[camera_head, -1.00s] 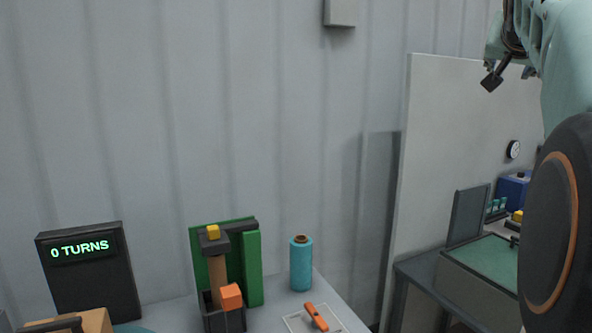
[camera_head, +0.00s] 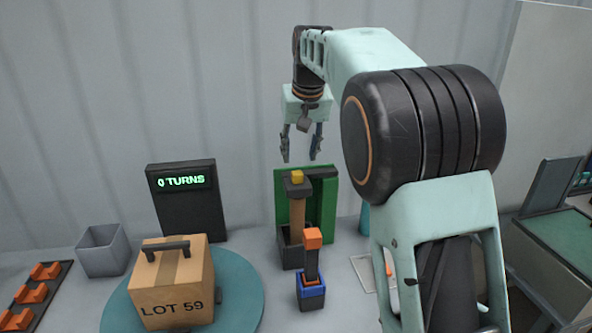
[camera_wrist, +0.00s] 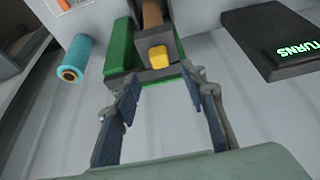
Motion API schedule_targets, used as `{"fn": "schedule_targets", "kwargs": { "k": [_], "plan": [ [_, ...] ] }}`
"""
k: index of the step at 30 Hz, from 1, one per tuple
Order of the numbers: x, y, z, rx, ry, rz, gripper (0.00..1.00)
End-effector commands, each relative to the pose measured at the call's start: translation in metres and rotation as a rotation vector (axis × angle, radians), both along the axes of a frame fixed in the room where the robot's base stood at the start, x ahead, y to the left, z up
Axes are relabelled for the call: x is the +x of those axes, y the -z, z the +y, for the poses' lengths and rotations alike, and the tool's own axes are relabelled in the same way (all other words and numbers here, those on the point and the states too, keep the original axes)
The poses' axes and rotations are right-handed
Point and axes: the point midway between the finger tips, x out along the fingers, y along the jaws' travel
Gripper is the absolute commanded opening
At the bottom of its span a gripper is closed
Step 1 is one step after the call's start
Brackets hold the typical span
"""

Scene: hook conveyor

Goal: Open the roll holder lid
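The roll holder has a green back plate (camera_head: 328,222) and stands at the back of the table, with a brown roll (camera_head: 298,212) upright in a dark cup. Its dark lid (camera_head: 320,172) lies across the top of the roll and carries a yellow knob (camera_head: 297,177); it looks closed. My gripper (camera_head: 300,158) points down just above the knob, open and empty. In the wrist view the knob (camera_wrist: 158,56) sits near the gap between my fingertips (camera_wrist: 158,76), with no clear contact. The holder's lower part is hidden in the wrist view.
An orange-topped tool in a blue stand (camera_head: 311,296) stands in front of the holder. A teal roll (camera_wrist: 75,58) is beside it. A counter display (camera_head: 187,202) reads 0 TURNS. A LOT 59 box (camera_head: 172,285) sits on a teal turntable (camera_head: 240,285); a grey bin (camera_head: 102,252) is left.

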Motion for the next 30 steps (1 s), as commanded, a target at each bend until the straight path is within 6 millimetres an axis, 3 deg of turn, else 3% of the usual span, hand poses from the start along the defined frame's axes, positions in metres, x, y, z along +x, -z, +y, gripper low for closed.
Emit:
{"fn": "schedule_targets", "kwargs": {
  "k": [6,12,25,30],
  "plan": [
    [0.016,0.041,0.003,-0.002,-0.001,0.004,0.39],
    [0.026,0.065,0.005,-0.001,0.0,0.001,0.39],
    [0.03,0.074,0.006,0.0,0.001,-0.001,0.38],
    [0.03,0.074,0.006,0.0,0.001,-0.002,0.19]
  ]
}}
